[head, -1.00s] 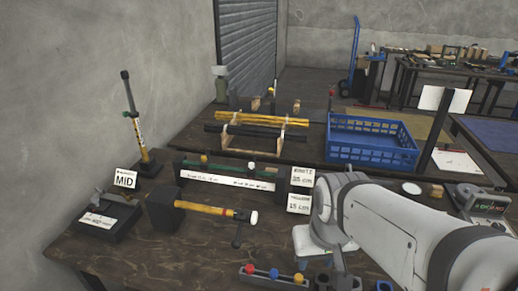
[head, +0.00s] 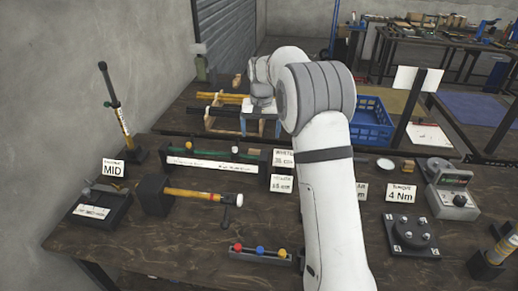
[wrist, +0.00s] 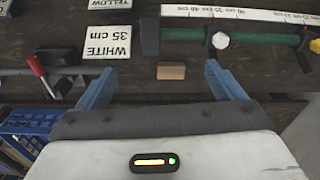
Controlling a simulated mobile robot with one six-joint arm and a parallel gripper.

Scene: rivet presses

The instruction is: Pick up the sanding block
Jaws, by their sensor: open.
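A small tan block (wrist: 171,72), which looks like the sanding block, lies on the dark table in the wrist view. It shows between my two blue fingers, a little beyond their tips. My gripper (wrist: 158,72) is open and empty, with a finger to each side of the block and no visible contact. In the head view my gripper (head: 260,128) points down behind the long gauge with the green rod. Another small tan block (head: 408,166) sits at the right, beside a round white disc.
The gauge with the green rod (head: 222,155) and the WHITE 35 cm card (wrist: 108,42) stand close to the gripper. A rod rack (head: 216,118) and a blue crate (head: 372,120) are behind.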

